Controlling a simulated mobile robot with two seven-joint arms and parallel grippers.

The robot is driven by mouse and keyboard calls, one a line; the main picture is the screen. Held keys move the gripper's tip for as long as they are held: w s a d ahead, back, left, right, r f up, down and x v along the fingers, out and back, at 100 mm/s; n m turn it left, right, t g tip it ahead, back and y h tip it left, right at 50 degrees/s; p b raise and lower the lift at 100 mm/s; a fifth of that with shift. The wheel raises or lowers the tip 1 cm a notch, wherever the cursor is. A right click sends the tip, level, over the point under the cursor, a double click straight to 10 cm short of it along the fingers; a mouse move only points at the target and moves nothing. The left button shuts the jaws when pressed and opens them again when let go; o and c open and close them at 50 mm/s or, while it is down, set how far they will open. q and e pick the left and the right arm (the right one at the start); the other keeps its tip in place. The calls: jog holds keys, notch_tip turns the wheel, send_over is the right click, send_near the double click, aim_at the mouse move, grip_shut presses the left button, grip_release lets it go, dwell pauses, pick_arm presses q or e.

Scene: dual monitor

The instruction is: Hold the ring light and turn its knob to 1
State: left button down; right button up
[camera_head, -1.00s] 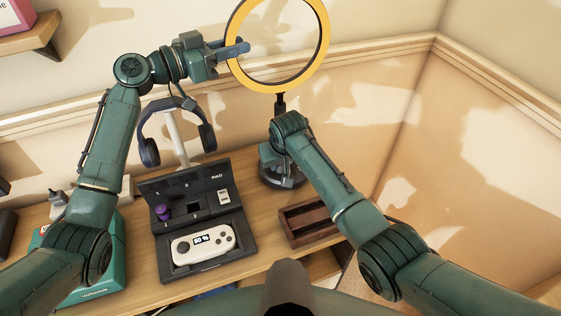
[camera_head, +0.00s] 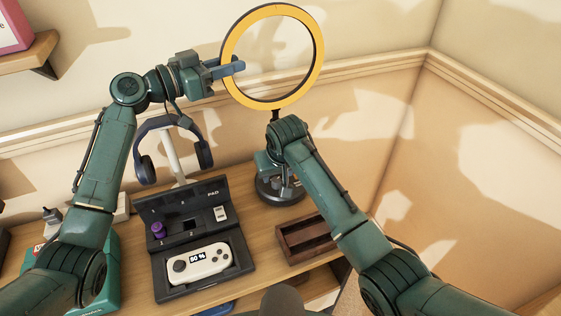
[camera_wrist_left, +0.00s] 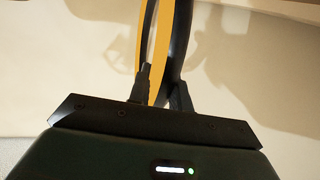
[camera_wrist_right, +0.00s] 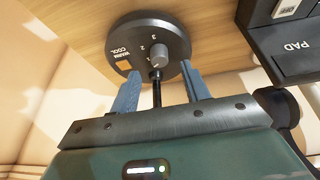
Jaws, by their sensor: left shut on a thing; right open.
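The ring light has a yellow ring (camera_head: 318,62) standing upright on a thin pole above a dark round base (camera_head: 280,194). My left gripper (camera_head: 239,67) is shut on the left side of the ring; the left wrist view shows the ring edge-on (camera_wrist_left: 160,62) between its fingers. My right gripper (camera_wrist_right: 160,92) is open, its two blue fingers pointing at the base (camera_wrist_right: 123,42). The grey knob (camera_wrist_right: 160,52) shows just beyond and between the fingertips, with the dial numbers and WARM/COOL lettering around it.
A black PAD case (camera_head: 160,270) with a white controller (camera_head: 198,263) lies left of the base. Headphones hang on a stand (camera_head: 172,150) behind it. A brown wooden tray (camera_head: 305,240) sits in front of the base. Walls close the back and right.

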jog(key=v, duration=0.7)
jog(key=shift+r, duration=0.2)
jog(key=shift+s+d, duration=0.1)
pick_arm(q)
jog(key=c, duration=1.2)
grip_release()
